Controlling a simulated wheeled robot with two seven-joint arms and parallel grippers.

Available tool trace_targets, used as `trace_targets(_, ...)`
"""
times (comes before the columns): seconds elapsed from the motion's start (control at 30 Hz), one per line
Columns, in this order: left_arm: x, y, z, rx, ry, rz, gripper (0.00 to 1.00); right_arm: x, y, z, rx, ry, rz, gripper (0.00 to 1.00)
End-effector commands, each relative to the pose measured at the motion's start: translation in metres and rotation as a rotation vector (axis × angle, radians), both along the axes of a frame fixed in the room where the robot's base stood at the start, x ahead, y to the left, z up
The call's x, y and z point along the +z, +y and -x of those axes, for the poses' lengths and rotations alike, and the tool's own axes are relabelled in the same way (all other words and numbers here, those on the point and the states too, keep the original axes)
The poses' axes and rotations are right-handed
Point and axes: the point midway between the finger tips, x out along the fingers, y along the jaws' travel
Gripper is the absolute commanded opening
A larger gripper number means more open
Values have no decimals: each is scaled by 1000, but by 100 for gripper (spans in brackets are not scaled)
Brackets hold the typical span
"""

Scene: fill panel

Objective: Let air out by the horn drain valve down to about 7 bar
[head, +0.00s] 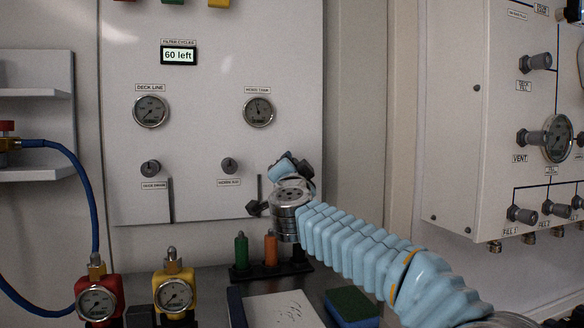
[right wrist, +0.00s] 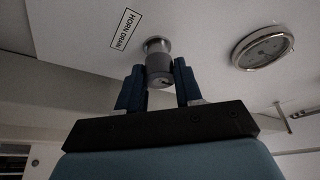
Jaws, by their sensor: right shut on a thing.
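The horn drain valve (right wrist: 159,66), a grey round knob, projects from the pale panel beside its "HORN DRAIN" label in the right wrist view. My right gripper (right wrist: 160,88) is shut on it, with one dark blue finger on each side. In the head view my right gripper (head: 287,167) is at the panel's lower right, and I cannot make out the valve behind it. The horn tank gauge (head: 258,111) is up and left of the gripper. Its needle points roughly upward, but its numbers are too small to read. My left gripper is not in view.
The filter display (head: 178,55) reads "60 left". The deck line gauge (head: 151,111) and two knobs (head: 150,167) are on the same panel. Red (head: 97,300) and yellow (head: 174,293) fittings with gauges stand below left. A fill panel (head: 490,130) is on the right.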

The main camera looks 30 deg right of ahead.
Motion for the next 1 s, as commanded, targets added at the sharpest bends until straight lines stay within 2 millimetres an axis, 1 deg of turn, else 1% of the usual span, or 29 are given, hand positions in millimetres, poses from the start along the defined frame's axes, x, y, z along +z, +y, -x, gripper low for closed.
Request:
trace_targets(0.03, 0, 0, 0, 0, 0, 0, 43, 0, 0, 0, 0, 0, -2, 4)
trace_targets(0.07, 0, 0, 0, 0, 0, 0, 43, 0, 0, 0, 0, 0, -2, 38)
trace_targets(0.2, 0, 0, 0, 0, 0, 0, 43, 0, 0, 0, 0, 0, -1, 59)
trace_targets(0.47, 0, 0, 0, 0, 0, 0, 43, 0, 0, 0, 0, 0, 0, 60)
trace_targets(0.57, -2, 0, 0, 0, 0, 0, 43, -2, 2, 4, 1, 0, 0, 60)
trace_targets(0.67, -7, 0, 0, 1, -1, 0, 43, -7, 9, 16, 2, 0, 0, 60)
trace_targets(1.0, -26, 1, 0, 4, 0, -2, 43, -28, 48, 83, 3, -1, -1, 60)
